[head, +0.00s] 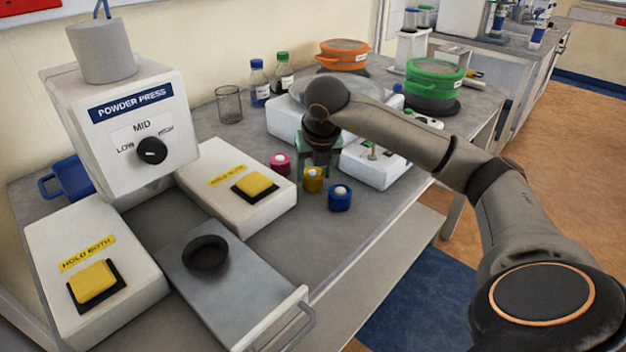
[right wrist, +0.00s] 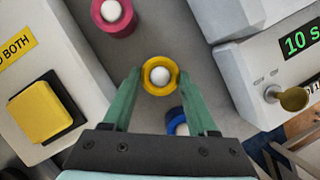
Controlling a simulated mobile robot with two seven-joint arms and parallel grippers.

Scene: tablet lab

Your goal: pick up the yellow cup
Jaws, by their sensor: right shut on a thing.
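The yellow cup (head: 313,183) stands between a pink cup (head: 281,163) and a blue cup (head: 339,198) on the grey bench. My right gripper (head: 316,168) comes down on it from above. In the right wrist view the yellow cup (right wrist: 149,86) has a round white thing inside it and sits between the two green fingertips (right wrist: 159,78), which are shut on it. I cannot tell whether it touches the bench. The pink cup (right wrist: 101,22) and the partly hidden blue cup (right wrist: 172,119) also hold white round things. My left gripper is not in view.
The powder press (head: 115,125), with two yellow-button boxes and a metal plate bearing a black ring (head: 206,254), stands left. White devices (head: 376,165) stand close behind the cups. A glass beaker (head: 229,104), bottles, and orange and green round containers (head: 435,85) are farther back.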

